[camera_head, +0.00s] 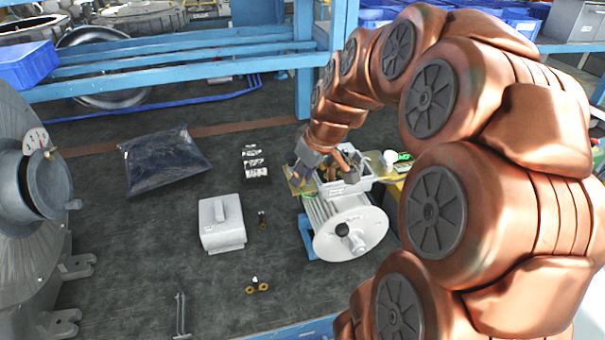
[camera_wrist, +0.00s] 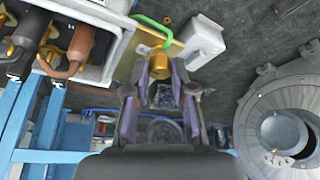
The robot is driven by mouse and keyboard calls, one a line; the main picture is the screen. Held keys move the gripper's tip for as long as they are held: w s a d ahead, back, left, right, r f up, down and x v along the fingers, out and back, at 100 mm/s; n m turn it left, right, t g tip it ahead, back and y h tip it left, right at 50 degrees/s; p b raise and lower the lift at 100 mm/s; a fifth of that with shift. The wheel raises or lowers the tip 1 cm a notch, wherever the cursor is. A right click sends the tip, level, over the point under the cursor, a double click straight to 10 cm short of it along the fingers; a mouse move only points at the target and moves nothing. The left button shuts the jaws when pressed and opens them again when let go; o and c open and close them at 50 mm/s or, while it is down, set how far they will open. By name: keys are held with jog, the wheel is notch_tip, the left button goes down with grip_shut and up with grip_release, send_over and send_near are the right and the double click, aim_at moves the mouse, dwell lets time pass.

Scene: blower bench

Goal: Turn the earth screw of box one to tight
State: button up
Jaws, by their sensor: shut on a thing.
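The open white terminal box (camera_head: 352,187) sits on top of a pale motor (camera_head: 350,232), with dark and copper-coloured leads inside. In the wrist view the box (camera_wrist: 98,72) is at upper left. A brass plate (camera_wrist: 127,65) stands at its side, also seen in the head view (camera_head: 297,190). The brass earth screw (camera_wrist: 159,66) is at this plate, with a green loop of wire (camera_wrist: 155,27) beside it. My gripper (camera_wrist: 160,85) has its purple pads on either side of the screw and is shut on it. In the head view the arm hides the screw.
A dark bag (camera_head: 165,160), small brass parts (camera_head: 257,286) and a black-and-white item (camera_head: 255,161) lie on the bench. A large grey housing (camera_head: 28,220) stands far left. Blue rails (camera_head: 180,62) run behind.

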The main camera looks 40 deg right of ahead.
grip_shut()
